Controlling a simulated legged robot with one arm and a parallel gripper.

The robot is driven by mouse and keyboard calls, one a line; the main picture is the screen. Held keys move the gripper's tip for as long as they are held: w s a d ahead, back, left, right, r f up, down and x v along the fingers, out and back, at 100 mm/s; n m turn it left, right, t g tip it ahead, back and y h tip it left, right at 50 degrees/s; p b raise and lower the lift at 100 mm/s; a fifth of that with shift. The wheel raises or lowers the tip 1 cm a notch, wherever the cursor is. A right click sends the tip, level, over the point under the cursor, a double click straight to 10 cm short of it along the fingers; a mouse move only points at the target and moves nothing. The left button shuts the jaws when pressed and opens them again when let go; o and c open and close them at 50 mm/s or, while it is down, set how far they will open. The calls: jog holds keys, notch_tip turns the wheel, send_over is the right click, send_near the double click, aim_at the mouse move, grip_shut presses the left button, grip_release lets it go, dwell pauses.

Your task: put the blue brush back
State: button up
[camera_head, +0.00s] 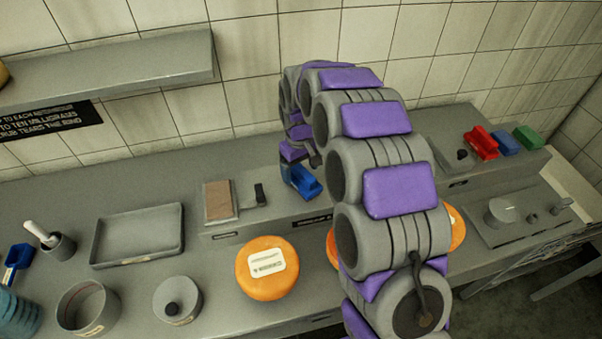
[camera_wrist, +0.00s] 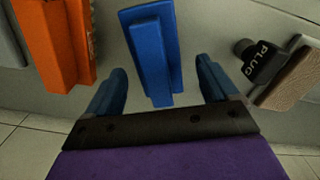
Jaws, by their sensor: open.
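A blue brush (camera_wrist: 152,55) lies on the grey surface in the wrist view, between my two open fingers. It also shows in the head view (camera_head: 308,183), on the grey block with the brown pad, partly hidden by the end of my arm. My gripper (camera_wrist: 160,82) is open, one finger on each side of the brush, with visible gaps. In the head view my gripper is mostly hidden behind my arm. Another blue brush-like piece (camera_head: 505,143) sits on the right-hand block, between a red one (camera_head: 480,142) and a green one (camera_head: 527,138).
An orange brush-like piece (camera_wrist: 58,40) lies left of the blue brush in the wrist view. A black plug (camera_wrist: 262,60) and brown pad (camera_wrist: 295,82) are right. Orange cheese wheels (camera_head: 267,268), a tray (camera_head: 97,240) and pots stand on the counter. A shelf (camera_head: 110,68) juts out upper left.

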aim_at(298, 170)
jog(key=r, duration=0.5)
jog(key=r+p, duration=0.1)
jog(key=r, duration=0.2)
jog(key=shift+a, duration=0.25)
jog(key=shift+s+d+r, duration=0.15)
jog(key=shift+d+r, duration=0.1)
jog(key=shift+r, duration=0.3)
jog(key=s+d+r+m, duration=0.2)
jog(key=s+d, duration=0.3)
jog(key=s, duration=0.4)
jog(key=s+d+r+m+g, duration=0.15)
jog(key=s+d, duration=0.25)
jog(key=s, duration=0.4)
jog(key=s+d+r+m, duration=0.1)
jog(key=s+d+r, duration=0.3)
jog(key=s, duration=0.5)
jog(key=s+d+f+m, duration=0.1)
jog(key=s, duration=0.6)
jog(key=s+d+f+m, duration=0.2)
jog(key=s, duration=0.4)
jog(key=shift+s+f, duration=0.3)
jog(key=shift+s, duration=0.1)
jog(key=shift+d+f, duration=0.1)
jog(key=shift+f+b, duration=0.3)
